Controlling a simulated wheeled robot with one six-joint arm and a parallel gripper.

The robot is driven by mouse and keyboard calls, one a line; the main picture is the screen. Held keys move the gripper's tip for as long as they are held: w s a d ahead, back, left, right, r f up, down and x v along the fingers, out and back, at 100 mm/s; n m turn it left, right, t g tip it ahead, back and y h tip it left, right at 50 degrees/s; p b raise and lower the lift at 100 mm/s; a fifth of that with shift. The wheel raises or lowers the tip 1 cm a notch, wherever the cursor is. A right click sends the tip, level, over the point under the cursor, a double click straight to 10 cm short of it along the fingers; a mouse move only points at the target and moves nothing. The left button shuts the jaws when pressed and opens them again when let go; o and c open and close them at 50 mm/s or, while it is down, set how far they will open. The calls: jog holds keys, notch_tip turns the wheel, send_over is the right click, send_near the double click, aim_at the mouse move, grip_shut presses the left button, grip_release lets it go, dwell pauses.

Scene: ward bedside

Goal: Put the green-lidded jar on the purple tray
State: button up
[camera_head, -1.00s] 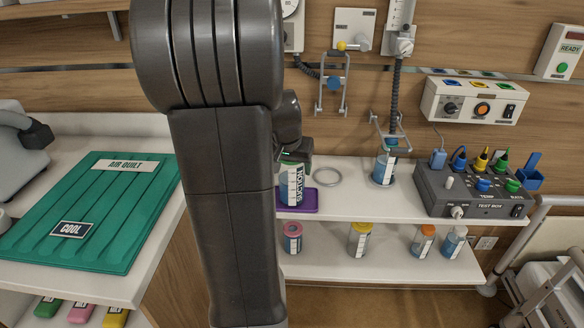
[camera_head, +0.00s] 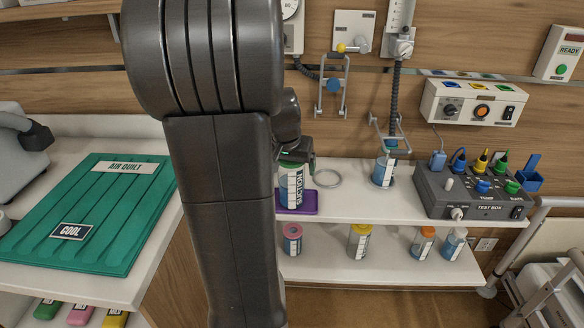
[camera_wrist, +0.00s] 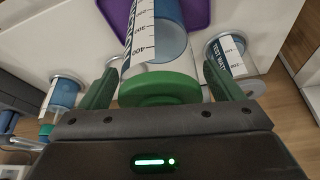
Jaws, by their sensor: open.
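The green-lidded jar (camera_head: 291,190), with a white scale label and blue contents, stands upright on the purple tray (camera_head: 311,206), as far as I can see. In the wrist view its green lid (camera_wrist: 160,88) lies between the fingers of my gripper (camera_wrist: 161,86), with a gap on both sides. The gripper is open there and holds nothing. The purple tray (camera_wrist: 200,12) also shows beyond the jar. In the head view my gripper (camera_head: 298,160) is at the lid, and my arm hides the shelf's left part.
A metal ring (camera_head: 327,178) lies right of the tray. Behind it a blue jar (camera_head: 384,172) stands under a hose, and a grey test box (camera_head: 474,192) is farther right. Several lidded jars, including a yellow-lidded one (camera_head: 360,241), stand on the lower shelf.

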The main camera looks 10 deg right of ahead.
jog(key=v, duration=1)
jog(key=shift+r+p, duration=0.25)
jog(key=shift+p, duration=0.05)
jog(key=shift+s, duration=0.15)
jog(key=b+x, duration=0.1)
jog(key=x, duration=1.1)
jog(key=shift+f, duration=0.35)
notch_tip(320, 180, up, 4)
jog(key=shift+r, duration=0.2)
